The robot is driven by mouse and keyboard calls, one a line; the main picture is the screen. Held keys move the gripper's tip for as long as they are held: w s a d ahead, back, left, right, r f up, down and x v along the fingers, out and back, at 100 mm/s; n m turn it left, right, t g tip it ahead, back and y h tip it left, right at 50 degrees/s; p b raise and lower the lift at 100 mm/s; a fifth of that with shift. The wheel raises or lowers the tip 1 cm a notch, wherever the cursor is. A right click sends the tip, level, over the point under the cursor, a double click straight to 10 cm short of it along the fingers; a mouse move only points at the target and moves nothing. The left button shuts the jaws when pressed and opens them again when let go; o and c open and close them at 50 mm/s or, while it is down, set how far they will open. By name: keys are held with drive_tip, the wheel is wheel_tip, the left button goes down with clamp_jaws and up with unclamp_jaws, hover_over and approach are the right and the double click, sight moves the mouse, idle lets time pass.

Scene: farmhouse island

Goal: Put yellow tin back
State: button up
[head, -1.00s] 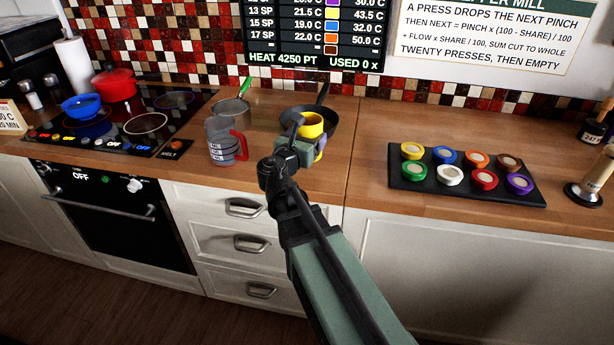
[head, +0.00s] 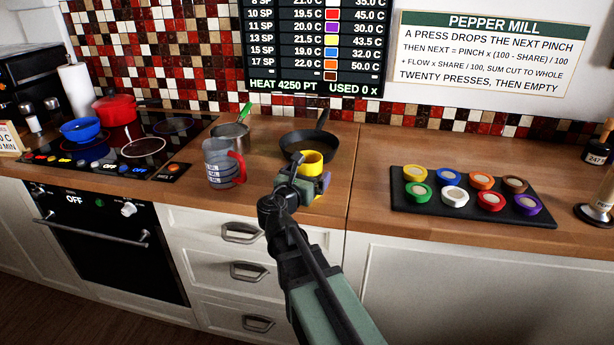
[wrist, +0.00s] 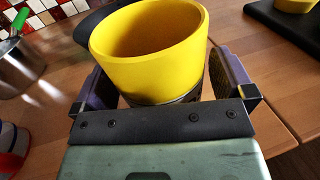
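A yellow tin (head: 312,158), open-topped and hollow, is between the fingers of my gripper (head: 312,182), in front of the black pan. In the wrist view the yellow tin (wrist: 150,62) fills the space between the two purple-padded fingers, with a dark band low on it. My gripper (wrist: 168,92) looks shut on it; the exact contact is partly hidden. The tin looks about upright above the counter; its base is hidden. A black tray (head: 460,212) to the right holds several coloured round tins, including a yellow-rimmed one (head: 415,172) at its back left.
The black pan (head: 296,140) stands close behind the held tin. A measuring jug (head: 218,165) with a red handle and a steel pot (head: 231,133) stand to the left. The hob (head: 115,150) is farther left. The wooden counter (head: 365,190) is clear between gripper and tray.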

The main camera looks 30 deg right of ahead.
drive_tip(key=shift+r, duration=0.1)
drive_tip(key=shift+s+a, duration=0.15)
drive_tip(key=shift+a, duration=0.05)
drive_tip(key=v, duration=1.1)
drive_tip(key=shift+a, duration=0.2)
drive_tip(key=shift+s, duration=0.1)
